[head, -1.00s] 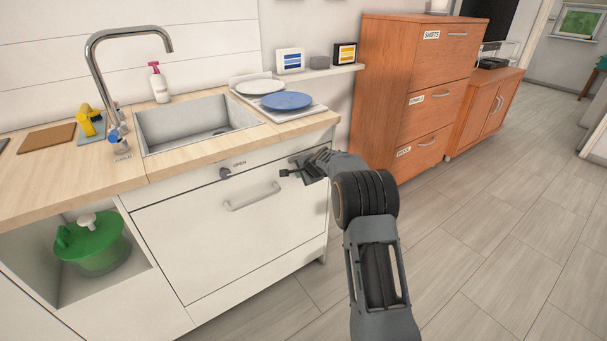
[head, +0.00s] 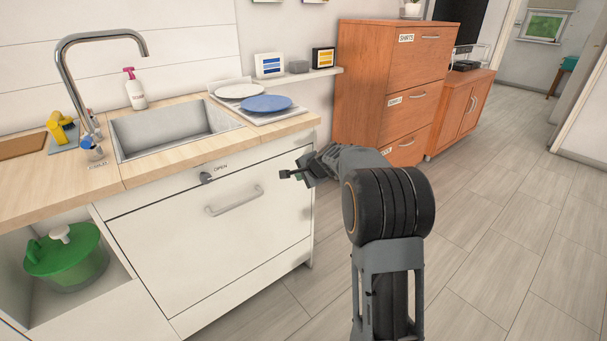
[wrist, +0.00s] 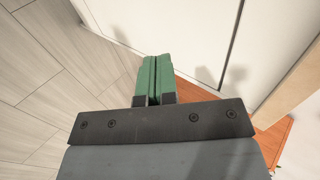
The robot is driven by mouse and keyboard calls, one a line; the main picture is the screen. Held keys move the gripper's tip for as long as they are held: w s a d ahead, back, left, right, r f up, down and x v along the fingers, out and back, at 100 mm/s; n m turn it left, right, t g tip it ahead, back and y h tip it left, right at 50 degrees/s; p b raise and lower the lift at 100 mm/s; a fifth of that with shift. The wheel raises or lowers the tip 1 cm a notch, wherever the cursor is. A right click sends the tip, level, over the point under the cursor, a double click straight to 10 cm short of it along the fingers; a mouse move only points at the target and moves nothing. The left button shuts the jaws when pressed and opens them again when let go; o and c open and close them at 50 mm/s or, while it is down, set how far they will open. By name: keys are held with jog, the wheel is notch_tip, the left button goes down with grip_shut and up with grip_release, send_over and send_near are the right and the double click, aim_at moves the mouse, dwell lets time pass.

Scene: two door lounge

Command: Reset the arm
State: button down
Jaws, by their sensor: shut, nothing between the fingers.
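My gripper (head: 286,174) is in front of the right end of the white cabinet door under the counter, with my arm folded out to the right of the cabinet. In the wrist view the green fingers (wrist: 153,80) are pressed together with nothing between them. The door (head: 200,235) is closed and has a grey bar handle (head: 233,201). My gripper is right of the handle and appears apart from it. A dark knob (head: 206,178) sits beside the word OPEN above the door.
A sink (head: 172,130) and a blue plate (head: 266,103) are on the counter. A green pot (head: 68,262) stands in the open niche at lower left. A wooden drawer cabinet (head: 372,82) stands behind my arm. Floor on the right is clear.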

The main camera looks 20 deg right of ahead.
jog(key=s+a+r+n+g+p, duration=0.1)
jog(key=s+a+r+n+p, duration=0.35)
jog(key=s+r+p, duration=0.5)
jog(key=s+a+r+n+g+h+p, duration=0.1)
jog(key=s+r+n+p, duration=0.4)
jog(key=s, duration=0.7)
jog(key=s+a+r+n+g+h+p, duration=0.1)
jog(key=s+a+r+n+g+p, duration=0.2)
jog(key=s+r+p, duration=0.7)
jog(key=shift+s+r+n+h, duration=0.2)
jog(key=shift+s+n+h, duration=0.2)
jog(key=shift+s+n, duration=0.6)
jog(key=shift+a, duration=0.1)
